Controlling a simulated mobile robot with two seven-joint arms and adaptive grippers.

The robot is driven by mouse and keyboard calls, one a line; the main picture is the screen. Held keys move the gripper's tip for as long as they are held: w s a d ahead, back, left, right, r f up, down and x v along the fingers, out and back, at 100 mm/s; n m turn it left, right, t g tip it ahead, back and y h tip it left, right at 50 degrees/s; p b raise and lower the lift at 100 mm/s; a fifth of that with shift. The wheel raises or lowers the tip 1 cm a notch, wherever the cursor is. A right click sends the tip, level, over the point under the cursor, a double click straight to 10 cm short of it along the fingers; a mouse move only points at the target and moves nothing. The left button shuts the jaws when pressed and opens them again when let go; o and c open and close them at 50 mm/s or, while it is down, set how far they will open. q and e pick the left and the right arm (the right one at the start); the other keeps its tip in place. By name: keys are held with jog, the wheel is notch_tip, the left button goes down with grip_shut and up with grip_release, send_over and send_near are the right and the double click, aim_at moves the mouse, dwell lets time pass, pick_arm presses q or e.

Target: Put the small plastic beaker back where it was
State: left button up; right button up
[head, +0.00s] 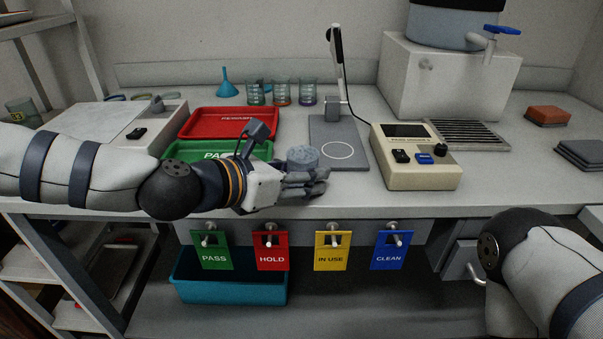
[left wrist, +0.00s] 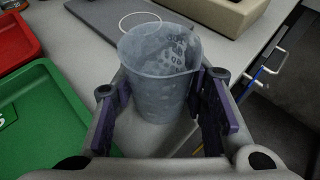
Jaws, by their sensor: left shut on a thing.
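The small plastic beaker (left wrist: 160,75) is translucent grey-blue with measuring marks and stands upright between my left gripper's fingers in the left wrist view. My left gripper (left wrist: 163,100) is shut on it. In the head view the beaker (head: 303,157) shows behind the fingers of my left gripper (head: 308,180), near the bench's front edge and right of the green tray. Whether its base touches the bench cannot be told. My right gripper is out of view; only my right arm shows at the lower right.
The green PASS tray (head: 217,151) and red tray (head: 233,123) lie left of the beaker. A grey stand plate with a white circle (head: 357,152) lies to its right, then a beige meter (head: 416,165). Several beakers (head: 281,93) and a blue funnel (head: 226,85) stand behind. Tags (head: 272,251) hang below the edge.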

pick_arm(q)
jog(key=o, duration=0.9)
jog(key=shift+f, duration=0.15)
jog(key=shift+c, duration=0.2)
jog(key=o, duration=0.4)
jog(key=shift+o, duration=0.2)
